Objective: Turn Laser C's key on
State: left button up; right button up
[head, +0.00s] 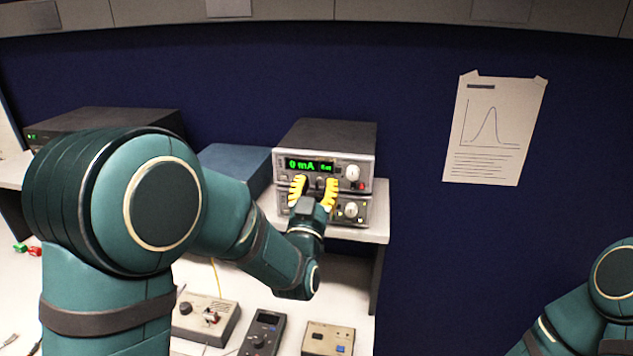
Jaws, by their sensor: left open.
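A grey instrument (366,166) with a green "0 mA" display sits on a shelf, stacked on a similar unit (366,210). Its front has a round knob (352,172) and a small red button. No label naming Laser C is readable, and I cannot make out a key clearly. My left gripper (315,186) is in front of the stack, its yellow fingers spread and pointing at the panel below the display. The fingers hide part of both fronts. I cannot tell whether they touch the panel. Only part of my right arm shows at the lower right; its gripper is out of view.
The shelf (377,226) holds the stack, with a blue box (235,163) to its left and a dark unit (110,120) farther left. Below are a beige box (207,317), a dark handheld device (262,332) and a tan box (328,340). A chart sheet (495,130) hangs on the blue wall.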

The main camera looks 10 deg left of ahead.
pick_arm(q)
grip_shut()
dwell(0.3)
